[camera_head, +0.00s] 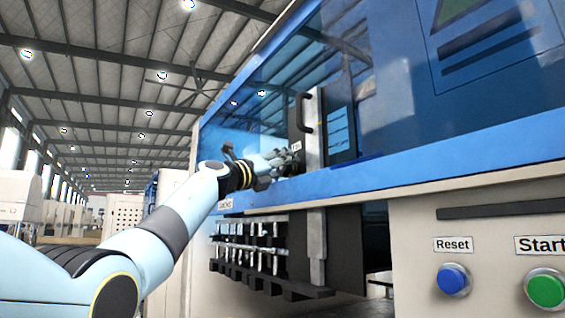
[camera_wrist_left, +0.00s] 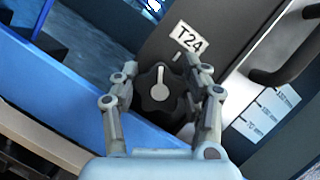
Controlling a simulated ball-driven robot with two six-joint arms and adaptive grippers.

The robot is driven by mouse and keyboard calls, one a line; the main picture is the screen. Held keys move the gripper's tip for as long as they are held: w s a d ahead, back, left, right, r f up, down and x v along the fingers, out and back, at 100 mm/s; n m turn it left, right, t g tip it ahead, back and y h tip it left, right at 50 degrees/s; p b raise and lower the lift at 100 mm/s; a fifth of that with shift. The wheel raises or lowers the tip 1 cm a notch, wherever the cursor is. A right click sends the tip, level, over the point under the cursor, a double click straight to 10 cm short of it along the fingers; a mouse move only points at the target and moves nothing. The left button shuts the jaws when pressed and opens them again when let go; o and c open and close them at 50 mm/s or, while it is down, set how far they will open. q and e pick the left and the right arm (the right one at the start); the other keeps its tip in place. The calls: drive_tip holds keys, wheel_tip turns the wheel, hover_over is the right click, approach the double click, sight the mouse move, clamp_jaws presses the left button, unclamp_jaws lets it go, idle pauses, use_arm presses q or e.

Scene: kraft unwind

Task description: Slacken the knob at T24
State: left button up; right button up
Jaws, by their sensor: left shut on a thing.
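The knob (camera_wrist_left: 157,92) is black and lobed with a pale pointer bar on its face. It sits on a dark plate below a white T24 label (camera_wrist_left: 189,41) in the left wrist view. My left gripper (camera_wrist_left: 164,82) has its two fingers on either side of the knob and is shut on it. The pointer bar runs nearly up and down in that view. In the head view my left gripper (camera_head: 292,160) reaches the dark upright plate on the blue machine, and it hides most of the knob. My right gripper is in neither view.
A black handle (camera_head: 304,112) stands out from the plate above the knob. A blue rail (camera_head: 430,168) runs across the machine front. A blue Reset button (camera_head: 453,280) and a green Start button (camera_head: 545,290) are at the lower right. A dark rack (camera_head: 250,262) hangs below.

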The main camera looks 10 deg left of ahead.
use_arm(q)
drive_tip(key=shift+r, duration=0.15)
drive_tip(key=o, duration=1.2)
drive_tip(key=shift+w+d, duration=0.15)
drive_tip(key=shift+w, duration=0.05)
drive_tip(key=shift+s, duration=0.1)
drive_tip(key=shift+s+a+f, duration=0.2)
drive_tip(key=shift+s+f, duration=0.05)
drive_tip(key=shift+f, duration=0.05)
drive_tip(key=s+a, duration=0.6)
drive_tip(key=s, duration=0.4)
drive_tip(key=shift+s+a, duration=0.25)
drive_tip(key=shift+s, duration=0.1)
